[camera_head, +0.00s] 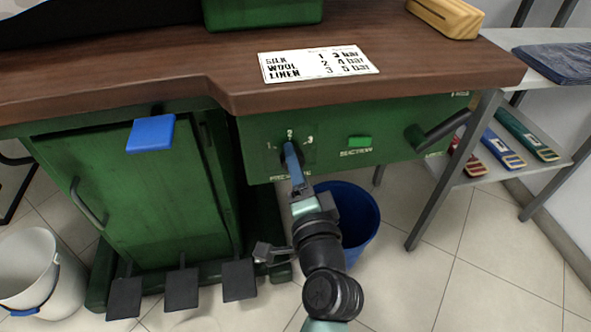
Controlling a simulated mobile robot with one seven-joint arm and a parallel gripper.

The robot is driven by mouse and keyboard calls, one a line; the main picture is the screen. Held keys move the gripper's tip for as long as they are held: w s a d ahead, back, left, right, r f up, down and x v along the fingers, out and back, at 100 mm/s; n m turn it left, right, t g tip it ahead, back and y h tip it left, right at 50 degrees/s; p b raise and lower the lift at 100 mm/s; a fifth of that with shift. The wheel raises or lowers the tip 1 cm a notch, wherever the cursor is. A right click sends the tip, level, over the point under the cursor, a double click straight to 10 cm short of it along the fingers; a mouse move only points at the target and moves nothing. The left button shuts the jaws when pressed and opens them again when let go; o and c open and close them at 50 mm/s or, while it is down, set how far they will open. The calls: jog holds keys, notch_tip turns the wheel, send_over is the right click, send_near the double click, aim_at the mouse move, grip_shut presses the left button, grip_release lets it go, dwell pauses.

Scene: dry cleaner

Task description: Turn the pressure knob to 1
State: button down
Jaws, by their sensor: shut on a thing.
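The pressure knob (287,148) is on the green front panel (255,135) under the wooden top. Marks 1, 2 and 3 stand around it: 1 at the left, 2 at the top, 3 at the right. My gripper (291,153) reaches up from below and is shut on the knob. Its blue-grey fingers hide most of the knob, so I cannot tell exactly which mark it points to. A label under the knob is partly covered by my gripper. A white card (318,63) on the top lists silk, wool and linen with 1, 2, 3 and bar values.
A green suction button (360,141) and a dark lever (442,131) are to the right on the panel. A blue bucket (357,215) stands behind my arm. A blue flap (151,133), black pedals (182,288) and a white bucket (40,272) are at the left.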

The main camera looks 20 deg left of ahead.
jog(key=shift+f+n+b, duration=0.15)
jog(key=shift+n+b, duration=0.4)
jog(key=shift+n, duration=0.65)
jog(key=shift+c, duration=1.4)
grip_release()
jog(key=shift+s, duration=0.1)
jog(key=p+v, duration=0.2)
jog(key=v, duration=1)
jog(key=shift+s+d, duration=0.25)
jog(key=shift+s, duration=0.05)
